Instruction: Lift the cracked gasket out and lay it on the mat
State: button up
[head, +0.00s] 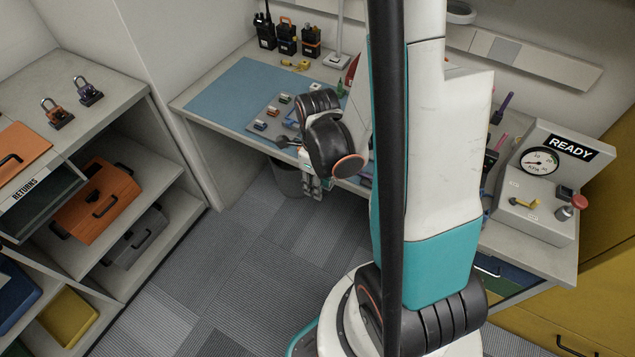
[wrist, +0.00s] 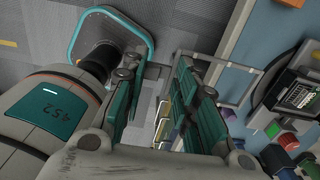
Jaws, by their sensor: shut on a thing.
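My gripper (wrist: 155,72) points away from the wrist camera, its two green-padded fingers a little apart. A thin grey rectangular frame, which looks like the gasket (wrist: 236,62), reaches from between the fingertips out to the right. I cannot make out a crack in it. In the head view my gripper (head: 312,188) hangs at the desk's front edge, over the floor side, and the gasket cannot be made out there. The blue mat (head: 228,88) lies on the left part of the desk, beyond and left of my gripper. A dark radio-like device (wrist: 298,92) shows at the right of the wrist view.
A grey tray (head: 262,113) with small coloured parts lies on the mat's right side. A bin (head: 287,178) stands under the desk. A gauge station (head: 540,185) marked READY is at the right. The mat's left part is clear.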

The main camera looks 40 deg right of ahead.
jog(key=shift+r+p, duration=0.95)
jog(key=shift+r, duration=0.6)
jog(key=shift+w+f, duration=0.1)
